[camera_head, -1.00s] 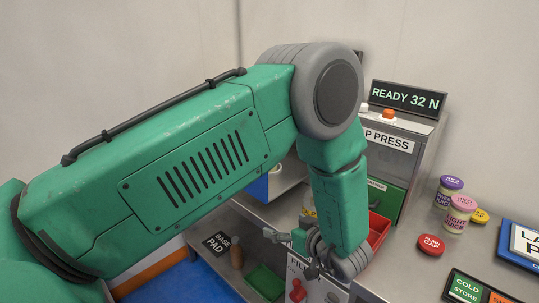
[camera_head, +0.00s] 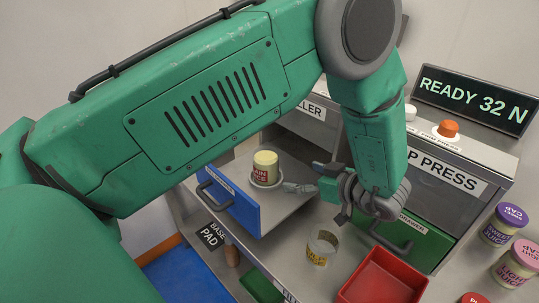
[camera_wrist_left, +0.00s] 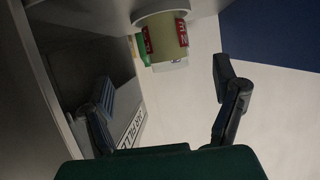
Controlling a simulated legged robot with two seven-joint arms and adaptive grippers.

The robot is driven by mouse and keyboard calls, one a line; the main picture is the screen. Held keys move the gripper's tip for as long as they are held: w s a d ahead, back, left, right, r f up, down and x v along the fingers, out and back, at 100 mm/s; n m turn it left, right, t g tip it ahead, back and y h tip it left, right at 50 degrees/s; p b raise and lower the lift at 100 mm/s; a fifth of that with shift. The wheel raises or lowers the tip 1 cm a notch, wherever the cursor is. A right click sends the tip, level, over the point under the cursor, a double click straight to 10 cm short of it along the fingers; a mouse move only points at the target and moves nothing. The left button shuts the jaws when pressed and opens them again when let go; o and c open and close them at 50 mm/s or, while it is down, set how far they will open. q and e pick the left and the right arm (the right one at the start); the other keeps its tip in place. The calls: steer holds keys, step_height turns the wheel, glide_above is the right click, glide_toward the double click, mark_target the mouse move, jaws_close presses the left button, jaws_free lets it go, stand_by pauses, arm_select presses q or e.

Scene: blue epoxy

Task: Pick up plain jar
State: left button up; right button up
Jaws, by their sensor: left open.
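The plain jar (camera_head: 264,167), cream-coloured with a red label partly reading "AIN", stands upright on a pale round base by the filler, behind the blue drawer front. My left gripper (camera_head: 318,190) is open and empty, just right of the jar and apart from it, with its fingers pointing left towards it. In the left wrist view the jar (camera_wrist_left: 162,42) shows beyond and between the two spread fingers of the gripper (camera_wrist_left: 164,84). Its label is only partly seen. My right gripper is not in view.
An empty clear jar (camera_head: 322,248) with a yellow label stands below the gripper, near a red bin (camera_head: 385,278). The cap press (camera_head: 455,165) is at right, with capped purple (camera_head: 503,226) and pink (camera_head: 516,264) jars. The blue drawer front (camera_head: 228,205) stands left of the plain jar.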

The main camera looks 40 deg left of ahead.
mark_target(274, 170)
arm_select(q)
steer(key=shift+a, duration=0.35)
steer(key=x, duration=0.2)
steer(key=p+x, duration=0.1)
steer(key=shift+s+a, duration=0.25)
steer(key=shift+a, duration=0.05)
steer(key=p+x, duration=0.1)
steer(key=x, duration=0.7)
steer(key=shift+s+a+p, duration=0.15)
steer(key=shift+a+p, duration=0.15)
steer(key=shift+f, duration=0.1)
steer(key=shift+d, duration=0.7)
steer(key=shift+r, duration=0.25)
steer(key=c, duration=1.3)
steer(key=shift+a, duration=0.25)
steer(key=shift+c, duration=1.3)
steer(key=shift+o, duration=0.2)
steer(key=shift+a+f, duration=0.15)
steer(key=shift+a, duration=0.1)
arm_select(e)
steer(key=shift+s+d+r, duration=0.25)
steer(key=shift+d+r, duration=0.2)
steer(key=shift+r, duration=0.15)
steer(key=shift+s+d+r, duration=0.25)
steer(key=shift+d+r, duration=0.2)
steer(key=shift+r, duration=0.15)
